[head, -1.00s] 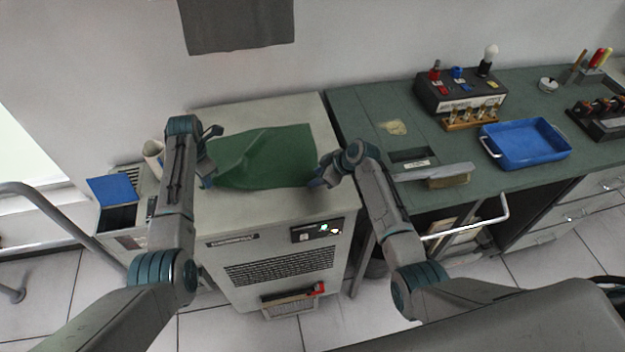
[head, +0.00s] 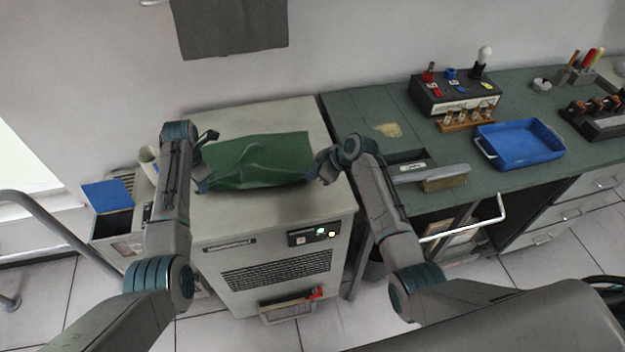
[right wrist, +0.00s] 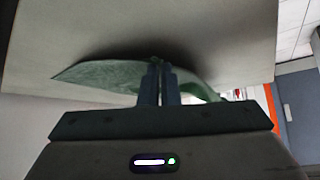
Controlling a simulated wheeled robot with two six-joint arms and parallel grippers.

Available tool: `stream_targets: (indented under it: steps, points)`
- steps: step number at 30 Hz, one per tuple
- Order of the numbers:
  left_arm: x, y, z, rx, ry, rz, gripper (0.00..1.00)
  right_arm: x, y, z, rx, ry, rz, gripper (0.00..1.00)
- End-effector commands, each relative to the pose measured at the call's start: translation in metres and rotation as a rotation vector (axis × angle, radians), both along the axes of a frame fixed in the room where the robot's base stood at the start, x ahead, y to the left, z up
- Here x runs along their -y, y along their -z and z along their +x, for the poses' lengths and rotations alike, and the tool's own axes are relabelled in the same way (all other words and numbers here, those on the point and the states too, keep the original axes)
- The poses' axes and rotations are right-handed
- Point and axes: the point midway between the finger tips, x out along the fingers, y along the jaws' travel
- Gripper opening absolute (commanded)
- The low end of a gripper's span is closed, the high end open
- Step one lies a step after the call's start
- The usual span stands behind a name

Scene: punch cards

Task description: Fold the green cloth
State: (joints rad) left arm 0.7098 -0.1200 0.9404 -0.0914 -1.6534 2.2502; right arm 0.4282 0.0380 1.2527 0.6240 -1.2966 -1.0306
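The green cloth (head: 258,160) lies on the pale top of a cabinet-like machine, with wrinkles and a raised bulge across its middle. It also shows in the right wrist view (right wrist: 100,75). My left gripper (head: 204,184) is at the cloth's left near corner and looks shut on it; my forearm partly hides the fingers. My right gripper (head: 319,170) is at the cloth's right near side. In the right wrist view its fingers (right wrist: 159,68) are close together with the cloth's edge at their tips. The near edge between the grippers appears lifted off the top.
The machine top (head: 275,208) is bare in front of and behind the cloth. A green bench to the right carries a blue tray (head: 520,158), a black device (head: 455,95) and a brush (head: 445,178). A grey cloth (head: 230,25) hangs on the wall.

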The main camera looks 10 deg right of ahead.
Motion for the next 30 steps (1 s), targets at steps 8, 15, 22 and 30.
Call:
stream_targets:
  steps: [8, 15, 22, 30]
  points:
    - [0.0, 0.0, 0.0, 0.0, 0.0, 0.0, 0.0, 0.0, -0.017, 0.0, 0.001, 0.001, 0.0, 0.0]
    - [0.0, 0.0, 0.0, 0.0, 0.0, 0.0, 0.22, 0.0, -0.018, 0.0, 0.001, 0.001, 0.0, 0.0]
    - [0.0, 0.0, 0.0, 0.0, 0.0, 0.0, 0.28, 0.0, -0.018, 0.001, 0.002, 0.0, 0.0, 0.0]
    - [0.0, 0.0, 0.0, 0.0, 0.0, 0.0, 0.55, 0.0, -0.018, 0.001, 0.002, 0.0, 0.0, 0.0]
